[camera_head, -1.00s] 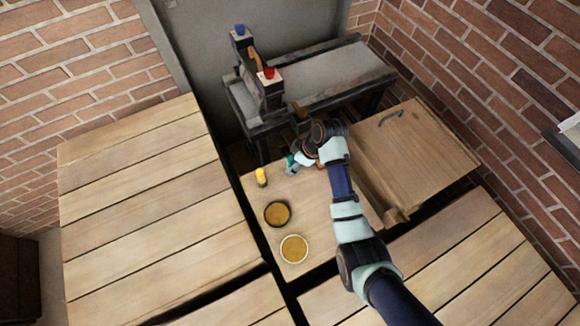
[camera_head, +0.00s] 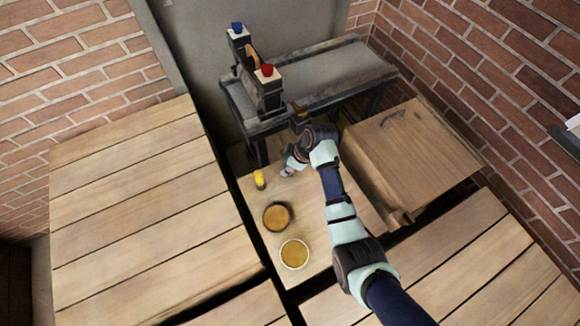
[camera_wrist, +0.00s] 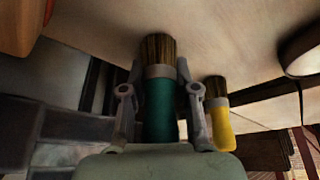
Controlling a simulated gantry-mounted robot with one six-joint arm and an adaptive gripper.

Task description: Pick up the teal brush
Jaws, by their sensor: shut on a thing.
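The teal brush (camera_wrist: 160,108) stands between the two fingers of my gripper (camera_wrist: 160,98) in the wrist view. It has a teal handle, a grey metal band and brown bristles pointing away from the palm. The fingers are shut on its handle. In the head view my gripper (camera_head: 287,171) is over the back part of the small wooden table (camera_head: 322,238); the teal brush is hidden there by my wrist. I cannot tell how far the brush is from the tabletop.
A yellow brush (camera_head: 260,180) stands left of my gripper and also shows in the wrist view (camera_wrist: 217,112). Two round bowls (camera_head: 277,217) (camera_head: 294,254) are nearer the front.

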